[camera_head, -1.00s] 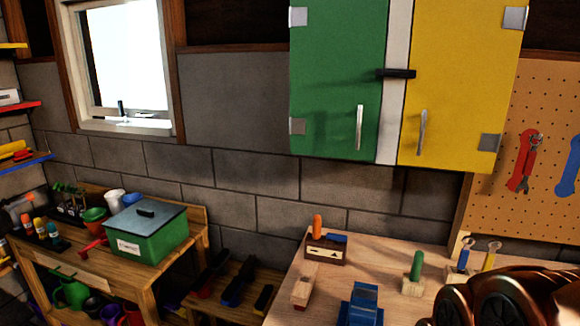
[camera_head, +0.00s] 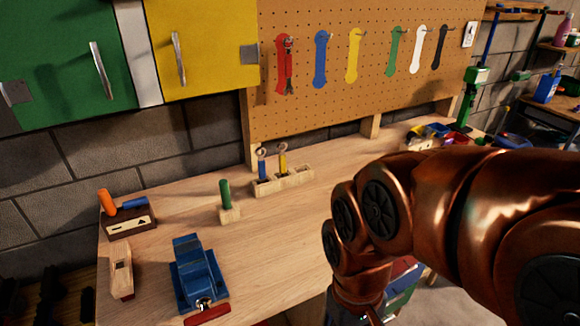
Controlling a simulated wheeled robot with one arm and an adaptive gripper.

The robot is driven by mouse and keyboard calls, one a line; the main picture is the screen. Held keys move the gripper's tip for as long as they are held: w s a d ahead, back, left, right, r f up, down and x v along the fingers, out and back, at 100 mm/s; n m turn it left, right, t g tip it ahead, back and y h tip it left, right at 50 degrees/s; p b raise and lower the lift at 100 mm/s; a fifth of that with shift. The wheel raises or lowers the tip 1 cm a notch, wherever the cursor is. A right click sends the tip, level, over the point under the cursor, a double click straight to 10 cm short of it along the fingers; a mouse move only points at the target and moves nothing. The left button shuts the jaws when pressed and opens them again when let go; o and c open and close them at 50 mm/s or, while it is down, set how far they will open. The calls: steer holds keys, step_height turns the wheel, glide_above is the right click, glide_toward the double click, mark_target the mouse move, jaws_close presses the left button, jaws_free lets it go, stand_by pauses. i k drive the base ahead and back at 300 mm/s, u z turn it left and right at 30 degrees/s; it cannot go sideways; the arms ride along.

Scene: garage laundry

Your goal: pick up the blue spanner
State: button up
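What looks like the blue spanner (camera_head: 263,168) stands upright in a light wooden block (camera_head: 290,182) at the back of the workbench. Its handle is blue and a metal ring end points up. A similar yellow-handled tool (camera_head: 283,160) stands in the same block, just to its right. A flat blue spanner-shaped silhouette (camera_head: 321,58) is on the pegboard above. My copper-coloured arm comes in from the right and bends down past the bottom edge. My gripper is out of the picture.
A green-handled tool (camera_head: 225,198) in a small block stands left of the spanner's block. The pegboard (camera_head: 365,95) rises behind. The bench middle is clear.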

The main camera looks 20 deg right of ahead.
mark_target(262, 163)
steer(key=u, duration=3.75)
steer(key=k, duration=1.2)
steer(key=z, duration=1.15)
